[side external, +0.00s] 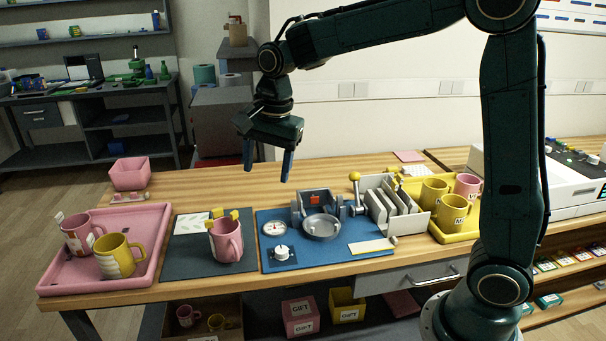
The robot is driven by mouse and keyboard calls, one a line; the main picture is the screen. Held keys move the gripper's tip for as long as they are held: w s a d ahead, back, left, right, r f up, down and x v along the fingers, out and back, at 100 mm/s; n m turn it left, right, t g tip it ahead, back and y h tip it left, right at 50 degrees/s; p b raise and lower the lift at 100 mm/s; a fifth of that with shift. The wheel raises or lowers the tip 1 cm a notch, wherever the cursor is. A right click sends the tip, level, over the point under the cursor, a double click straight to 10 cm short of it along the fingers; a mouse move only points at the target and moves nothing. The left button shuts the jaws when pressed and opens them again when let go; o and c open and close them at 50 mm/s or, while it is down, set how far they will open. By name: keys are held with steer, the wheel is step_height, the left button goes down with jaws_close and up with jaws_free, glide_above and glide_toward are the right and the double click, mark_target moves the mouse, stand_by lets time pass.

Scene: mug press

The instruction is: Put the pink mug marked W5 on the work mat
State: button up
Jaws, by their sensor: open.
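Another pink mug (76,236) stands in the pink tray at the left, and a third pink mug (468,185) is in the yellow tray at the right. I cannot read W5 on any of them. My gripper (267,173) is open and empty, with its blue fingers pointing down. It hangs well above the table, behind the grey mat and the blue press base.
A yellow mug (120,259) shares the pink tray (62,281). The blue base (290,257) carries a gauge, knob and grey press. A rack of grey plates (398,200) stands beside it. Yellow mugs (454,210) fill the yellow tray (447,238). A pink bin (130,177) is at back left.

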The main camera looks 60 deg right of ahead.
steer(key=s+d+r+n+t, duration=0.1)
steer(key=s+r+n+t, duration=0.1)
steer(key=s+n, duration=1.2)
steer(key=shift+s+d+n+t, duration=0.35)
steer(key=shift+s+t, duration=0.45)
steer(key=shift+s, duration=4.55)
